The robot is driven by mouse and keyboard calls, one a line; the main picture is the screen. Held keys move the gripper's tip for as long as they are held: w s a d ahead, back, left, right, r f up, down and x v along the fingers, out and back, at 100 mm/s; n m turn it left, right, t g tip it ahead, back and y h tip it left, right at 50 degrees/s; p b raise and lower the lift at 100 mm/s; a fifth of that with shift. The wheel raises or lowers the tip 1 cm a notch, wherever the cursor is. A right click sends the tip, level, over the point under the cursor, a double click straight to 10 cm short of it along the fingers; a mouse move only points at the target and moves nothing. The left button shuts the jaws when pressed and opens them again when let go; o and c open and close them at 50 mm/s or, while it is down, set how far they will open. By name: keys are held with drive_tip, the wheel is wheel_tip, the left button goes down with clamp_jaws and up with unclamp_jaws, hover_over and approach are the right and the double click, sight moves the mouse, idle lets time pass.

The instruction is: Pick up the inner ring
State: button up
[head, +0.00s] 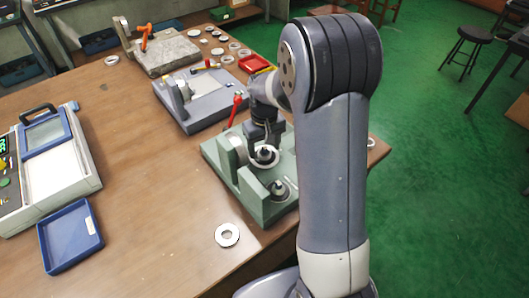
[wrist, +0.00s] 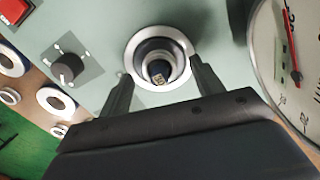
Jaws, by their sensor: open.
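A pale ring (wrist: 132,48) sits around a dark post (wrist: 160,70) on the green fixture (wrist: 100,20). A smaller silvery ring shows within it, close around the post; I cannot tell for certain which is the inner ring. My gripper (wrist: 163,68) is open, with one finger on each side of the pale ring. I cannot tell whether the fingers touch it. In the head view my gripper (head: 264,132) is above the post of the green fixture (head: 225,160), and my arm hides the fixture's right part.
A dial gauge (wrist: 290,60) stands close on the right in the wrist view. A loose ring (head: 227,235) lies on the table (head: 150,220). A blue tray (head: 70,258) is at left, near an instrument. Several rings and a red tray (head: 255,64) are at the back.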

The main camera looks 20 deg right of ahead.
drive_tip(key=shift+f, duration=0.55)
drive_tip(key=c, duration=1.1)
